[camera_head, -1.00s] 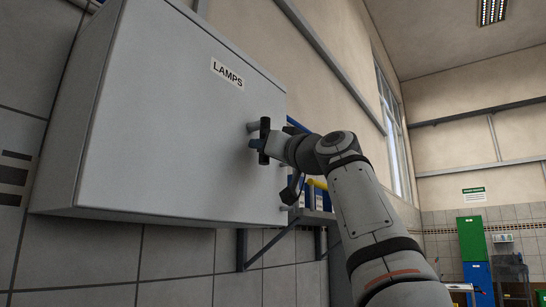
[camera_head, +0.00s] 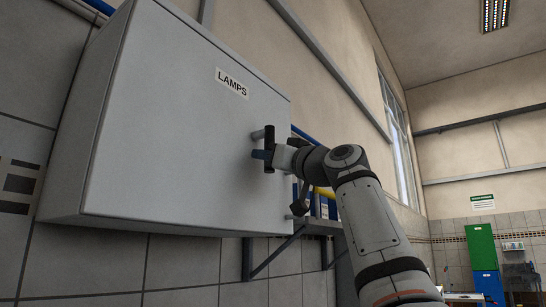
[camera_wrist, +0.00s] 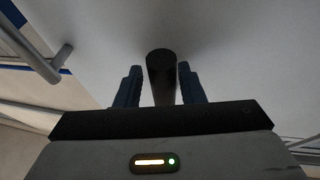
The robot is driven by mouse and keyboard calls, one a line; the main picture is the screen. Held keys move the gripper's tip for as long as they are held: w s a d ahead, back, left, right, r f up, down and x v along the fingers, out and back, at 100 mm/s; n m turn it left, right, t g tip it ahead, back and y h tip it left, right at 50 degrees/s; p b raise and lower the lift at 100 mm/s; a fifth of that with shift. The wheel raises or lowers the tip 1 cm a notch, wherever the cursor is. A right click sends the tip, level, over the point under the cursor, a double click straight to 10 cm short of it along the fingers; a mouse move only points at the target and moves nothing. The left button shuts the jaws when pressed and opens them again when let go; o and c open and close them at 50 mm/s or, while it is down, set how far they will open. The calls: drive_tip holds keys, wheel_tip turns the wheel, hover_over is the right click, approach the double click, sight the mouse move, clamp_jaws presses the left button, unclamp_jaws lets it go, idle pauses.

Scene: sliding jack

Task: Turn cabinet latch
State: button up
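The grey wall cabinet (camera_head: 180,140), labelled LAMPS, fills the left of the head view with its door closed. My gripper (camera_head: 262,152) is at the right part of the door front. In the wrist view, a dark round latch piece (camera_wrist: 162,78) stands between the two blue fingers of my gripper (camera_wrist: 159,88). Narrow light gaps show on both sides of it, so the fingers look open around it, not clamped. The rest of the latch is hidden.
A grey bar with a short post (camera_wrist: 55,62) is at the left of the wrist view, apart from the fingers. A shelf bracket (camera_head: 272,255) sits below the cabinet's right side. Green and blue cabinets (camera_head: 480,245) stand far off at right.

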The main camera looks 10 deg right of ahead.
drive_tip(key=shift+o, duration=0.6)
drive_tip(key=shift+s, duration=0.1)
drive_tip(key=b+v, duration=0.4)
drive_tip(key=v, duration=0.3)
drive_tip(key=shift+s+d, duration=0.15)
drive_tip(key=shift+s, duration=0.2)
drive_tip(key=shift+f, duration=0.1)
